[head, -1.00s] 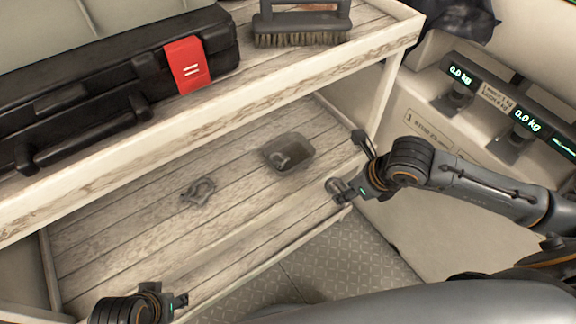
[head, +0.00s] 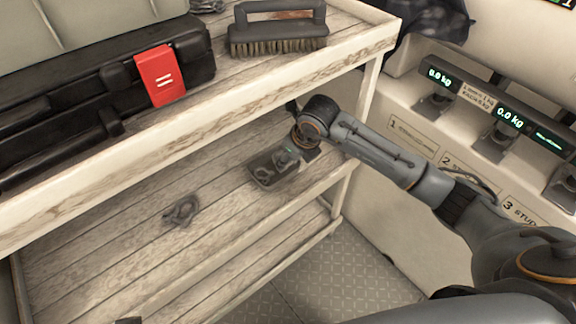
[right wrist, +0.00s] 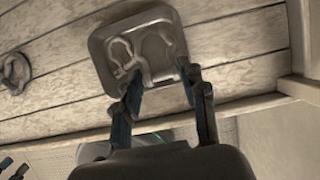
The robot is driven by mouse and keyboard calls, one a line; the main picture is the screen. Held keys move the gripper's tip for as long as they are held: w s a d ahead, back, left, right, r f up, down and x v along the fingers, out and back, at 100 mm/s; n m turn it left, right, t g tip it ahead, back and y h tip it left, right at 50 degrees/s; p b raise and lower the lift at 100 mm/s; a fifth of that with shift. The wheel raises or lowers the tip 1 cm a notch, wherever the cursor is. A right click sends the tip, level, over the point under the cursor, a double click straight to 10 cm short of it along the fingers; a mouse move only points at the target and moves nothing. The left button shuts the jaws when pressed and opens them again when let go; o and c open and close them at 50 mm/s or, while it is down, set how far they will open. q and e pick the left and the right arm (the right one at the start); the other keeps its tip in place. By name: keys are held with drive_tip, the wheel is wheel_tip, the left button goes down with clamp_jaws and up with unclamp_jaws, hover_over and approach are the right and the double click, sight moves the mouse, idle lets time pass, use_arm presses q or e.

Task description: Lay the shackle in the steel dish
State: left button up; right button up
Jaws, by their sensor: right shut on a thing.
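The steel dish (head: 263,178) sits on the lower slatted shelf, a shallow grey square dish. In the right wrist view it (right wrist: 103,40) has a curved metal piece (right wrist: 121,52) lying in it. My right gripper (head: 291,150) is at the dish from above. In the wrist view its fingers (right wrist: 162,76) stand apart, shut on the shackle (right wrist: 152,68), which shows over or in the dish; I cannot tell whether it touches the bottom. The arm partly hides the dish in the head view. Only a dark scrap of my left gripper (head: 130,320) shows at the bottom edge.
Another shackle-like piece (head: 181,210) lies on the lower shelf (head: 120,245), left of the dish. The upper shelf above holds a black case (head: 100,85) and a brush (head: 278,32). Scales (head: 440,98) stand at right. The lower shelf is otherwise mostly clear.

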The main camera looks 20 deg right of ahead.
sight(291, 164)
drive_tip(key=shift+w+a, duration=0.1)
drive_tip(key=shift+w, duration=0.25)
drive_tip(key=shift+f, duration=0.15)
wheel_tip(291, 164, down, 3)
drive_tip(key=shift+f+b, duration=0.1)
drive_tip(key=shift+b, duration=0.4)
use_arm(q)
drive_tip(key=shift+w+f, duration=0.2)
drive_tip(key=shift+f, duration=0.2)
drive_tip(key=shift+w+d+t, duration=0.15)
drive_tip(key=shift+w+t, duration=0.1)
drive_tip(key=shift+t, duration=0.05)
use_arm(e)
drive_tip(key=shift+s+f, duration=0.1)
